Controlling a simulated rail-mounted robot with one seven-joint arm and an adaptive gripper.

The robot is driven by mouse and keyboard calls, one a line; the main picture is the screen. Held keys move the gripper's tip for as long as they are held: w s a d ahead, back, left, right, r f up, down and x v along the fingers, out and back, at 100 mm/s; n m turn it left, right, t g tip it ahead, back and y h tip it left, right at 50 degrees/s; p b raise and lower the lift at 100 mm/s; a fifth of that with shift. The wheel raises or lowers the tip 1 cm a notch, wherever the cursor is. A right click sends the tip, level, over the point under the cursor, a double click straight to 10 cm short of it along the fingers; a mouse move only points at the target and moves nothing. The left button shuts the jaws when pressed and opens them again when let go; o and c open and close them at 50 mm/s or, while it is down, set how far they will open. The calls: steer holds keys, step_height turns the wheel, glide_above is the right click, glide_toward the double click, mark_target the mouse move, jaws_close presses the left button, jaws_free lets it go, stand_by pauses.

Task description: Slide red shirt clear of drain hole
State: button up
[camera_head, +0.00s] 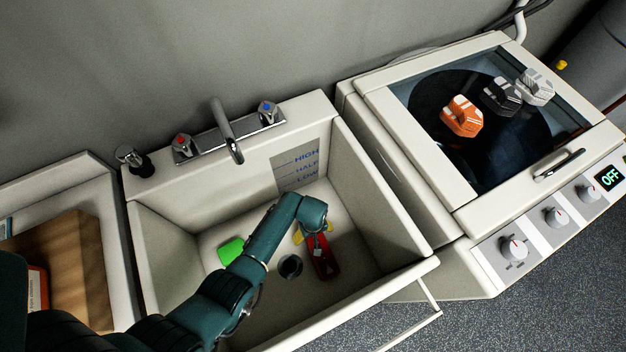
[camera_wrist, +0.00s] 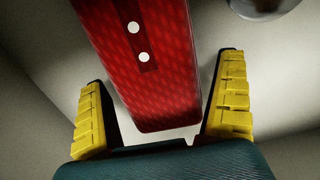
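The red shirt (camera_head: 325,264) is a folded, narrow red piece with two white buttons, lying on the floor of the white sink (camera_head: 228,325). The round dark drain hole (camera_head: 290,267) shows just left of it in the head view, uncovered, with a narrow gap between them. My gripper (camera_head: 313,231) is down in the sink at the shirt's far end. In the wrist view the shirt (camera_wrist: 150,60) lies between my open yellow fingers (camera_wrist: 164,72), with a gap on each side. The metal drain (camera_wrist: 262,6) is partly visible at the top right there.
A green folded piece (camera_head: 231,251) lies on the sink floor left of the drain. The sink walls enclose my gripper, with taps (camera_head: 228,135) at the back. A washer (camera_head: 430,190) with orange, black and white pieces on its lid stands right. A brown box (camera_head: 75,265) stands left.

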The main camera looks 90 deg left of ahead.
step_height(320, 180, up, 12)
stand_by(0.6)
stand_by(0.4)
